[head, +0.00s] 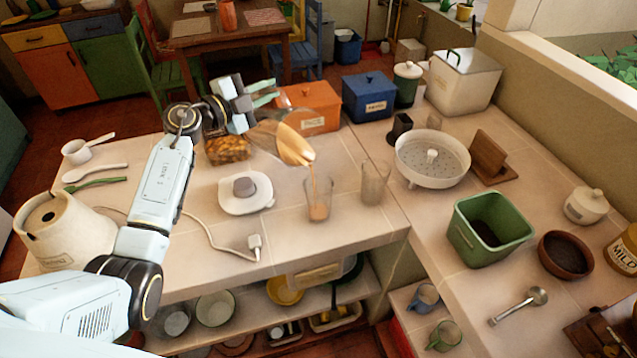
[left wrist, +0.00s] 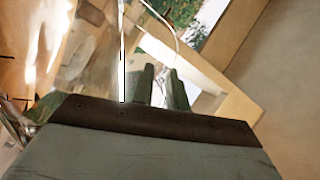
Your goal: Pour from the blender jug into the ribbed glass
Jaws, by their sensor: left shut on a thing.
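My left gripper (head: 262,93) is shut on the blender jug's handle side, above the counter. The clear blender jug (head: 294,146) is tipped steeply, mouth to the lower right, with orange-brown liquid at its lip. A thin stream falls into a clear glass (head: 319,198), where some liquid shows at the bottom. A second clear glass (head: 375,184) stands just right of it and looks empty. Ribs are too fine to tell for certain on either glass. In the left wrist view the fingers (left wrist: 162,88) show close up, with the see-through jug blurred. My right gripper is not in view.
Orange (head: 311,108) and blue (head: 369,97) boxes stand at the back. A white strainer bowl (head: 433,158) is to the right.

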